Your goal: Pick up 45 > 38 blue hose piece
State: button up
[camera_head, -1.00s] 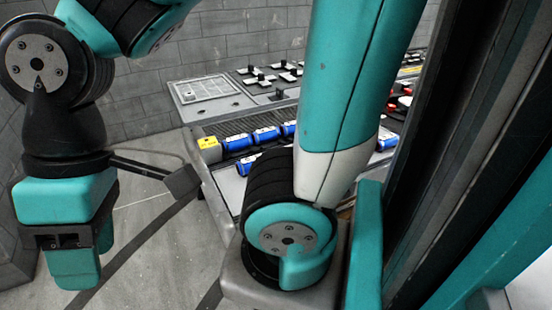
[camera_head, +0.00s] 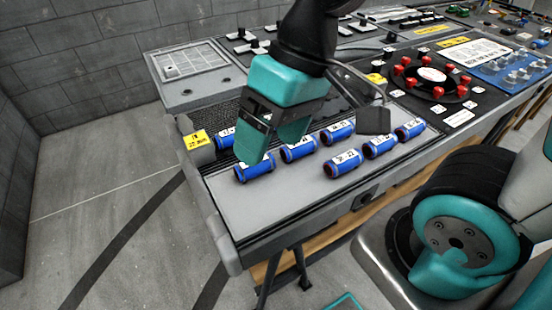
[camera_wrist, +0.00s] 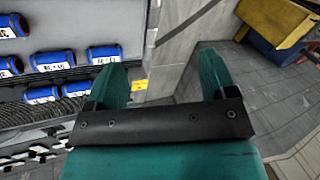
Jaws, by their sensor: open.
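Several blue hose pieces with white labels lie on the grey bench top, among them one at the front left (camera_head: 255,170), one behind it (camera_head: 298,151) and one at the front right (camera_head: 343,163). The labels are too small to read surely, so I cannot tell which piece is 45 > 38. My gripper (camera_head: 273,143) is open above the bench's left end, pointing down, its fingers overlapping the left pieces in the head view. In the wrist view my gripper (camera_wrist: 163,72) is empty, with a blue piece (camera_wrist: 105,54) just left of its left finger.
A yellow label block (camera_head: 198,140) stands at the bench's left end. A round black station with red knobs (camera_head: 432,78) is to the right. A dark ribbed strip runs behind the pieces. Open floor (camera_head: 110,215) lies left. The wrist view shows a yellow and blue bin (camera_wrist: 275,30).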

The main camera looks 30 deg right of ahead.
aim_at(243, 172)
jog(key=w+d+f+m, duration=0.4)
jog(key=w+d+m, duration=0.3)
jog(key=m, duration=0.4)
jog(key=w+d+f+m, duration=0.3)
jog(key=w+d+m, duration=0.1)
jog(key=w+m, duration=0.6)
jog(key=shift+m, duration=0.6)
jog(key=x, duration=1.1)
jog(key=b+x, duration=0.1)
jog(key=x, duration=0.5)
jog(key=shift+s+a, duration=0.25)
jog(key=shift+s, duration=0.15)
jog(key=c, duration=1)
jog(key=shift+r, duration=0.1)
jog(key=shift+c, duration=0.2)
